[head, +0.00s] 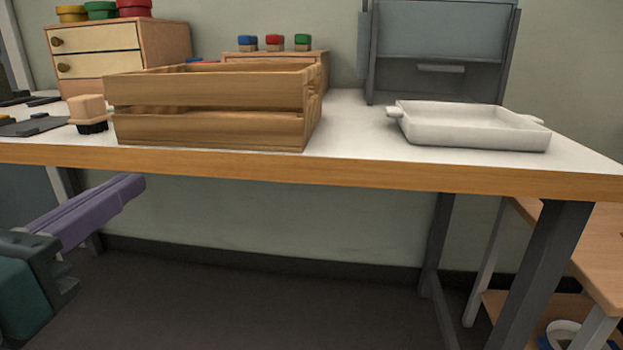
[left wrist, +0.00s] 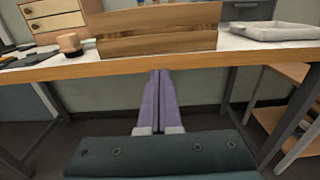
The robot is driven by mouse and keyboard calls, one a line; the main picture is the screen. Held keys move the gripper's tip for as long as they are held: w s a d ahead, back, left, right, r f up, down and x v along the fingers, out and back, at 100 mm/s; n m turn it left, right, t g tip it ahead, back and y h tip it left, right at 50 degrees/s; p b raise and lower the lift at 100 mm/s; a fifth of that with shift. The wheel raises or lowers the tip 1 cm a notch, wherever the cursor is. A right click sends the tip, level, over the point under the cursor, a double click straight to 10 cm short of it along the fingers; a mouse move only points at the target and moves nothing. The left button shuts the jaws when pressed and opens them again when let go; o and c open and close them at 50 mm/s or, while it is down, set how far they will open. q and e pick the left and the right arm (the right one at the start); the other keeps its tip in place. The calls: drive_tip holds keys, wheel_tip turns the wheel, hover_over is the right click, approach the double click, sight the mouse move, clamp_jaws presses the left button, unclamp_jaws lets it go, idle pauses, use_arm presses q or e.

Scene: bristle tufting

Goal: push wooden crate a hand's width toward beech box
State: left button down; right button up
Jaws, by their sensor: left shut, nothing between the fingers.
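The wooden crate (head: 210,130), slatted and brown, stands upright at the front edge of the white-topped table; it also shows in the left wrist view (left wrist: 155,45). Behind it is a low light-wood box (head: 318,60), mostly hidden by the crate, with small blue, red and green-topped pieces on it. A drawer box (head: 98,40) of pale wood stands at the back left. I cannot tell which of these two is the beech box. My left gripper (head: 136,184), with purple fingers, is shut and empty, below the table top and apart from the crate; its fingers (left wrist: 160,74) point forward.
A white tray with handles (head: 470,135) stands to the right of the crate. A brush with a pale wooden block (head: 87,108) is close to the crate's left. A grey cabinet (head: 440,50) stands behind the tray. The table's wooden front edge (head: 380,178) is above my left gripper.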

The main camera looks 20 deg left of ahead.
use_arm(q)
drive_tip(key=p, duration=0.1)
approach(205, 135)
drive_tip(key=x, duration=0.6)
drive_tip(key=shift+w+a+b, duration=0.1)
drive_tip(key=shift+w+b, duration=0.1)
drive_tip(key=shift+b, duration=0.15)
drive_tip(key=shift+w, duration=0.25)
use_arm(e)
drive_tip(key=shift+w+a, duration=0.1)
drive_tip(key=shift+a, duration=0.1)
